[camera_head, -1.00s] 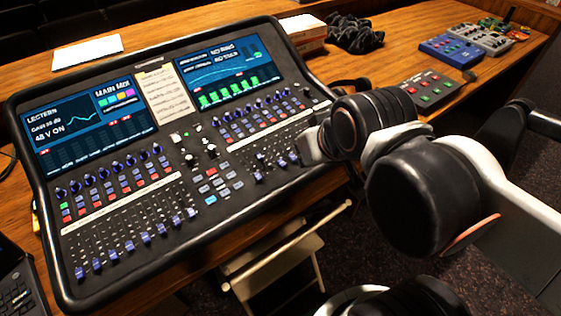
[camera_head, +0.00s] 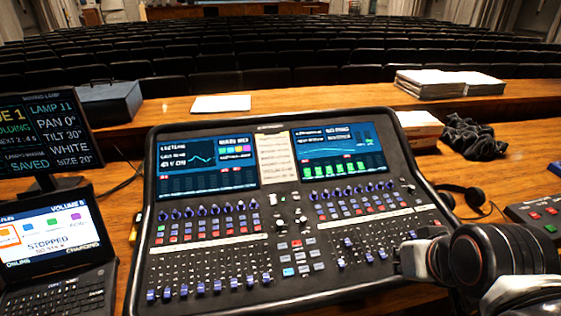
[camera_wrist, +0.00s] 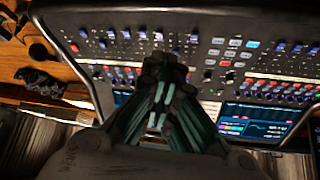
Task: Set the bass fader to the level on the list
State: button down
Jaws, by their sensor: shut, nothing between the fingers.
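The mixing desk (camera_head: 150,262) stands on the wooden table, with two lit screens and rows of blue-capped faders (camera_head: 215,287) along its front edge. A paper list (camera_head: 277,158) is fixed between the screens; its writing is too small to read. I cannot tell which fader is the bass one. My gripper is shut and empty over the right part of the desk; its fingers show in the wrist view (camera_wrist: 165,98), above faders and buttons. In the head view my dark wrist covers the desk's right front corner, and the fingertips are hidden there.
A laptop (camera_head: 52,255) and a monitor (camera_head: 45,125) stand at the left. Headphones (camera_head: 465,195), a dark crumpled cloth (camera_head: 474,138) and a red-and-green button box (camera_head: 540,214) lie at the right. Rows of seats lie beyond the table.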

jog(key=c, duration=2.4)
grip_release()
jog(key=c, duration=1.5)
grip_release()
jog(key=shift+o, duration=0.3)
jog(key=shift+w+r+m+p, duration=0.3)
jog(key=shift+w+m+p, duration=0.05)
jog(key=shift+m, duration=0.05)
jog(key=m+g+p, duration=0.6)
jog(key=m+p, duration=0.1)
jog(key=m, duration=0.7)
send_over(371, 256)
jog(key=s, duration=0.2)
notch_tip(371, 256, down, 3)
jog(key=f+b, duration=0.1)
jog(key=f, duration=0.3)
jog(key=w+f+b, duration=0.1)
jog(key=f+b, duration=0.1)
jog(key=f, duration=0.2)
jog(key=f+b, duration=0.1)
jog(key=f, duration=0.4)
jog(key=shift+w, duration=0.35)
grip_shut()
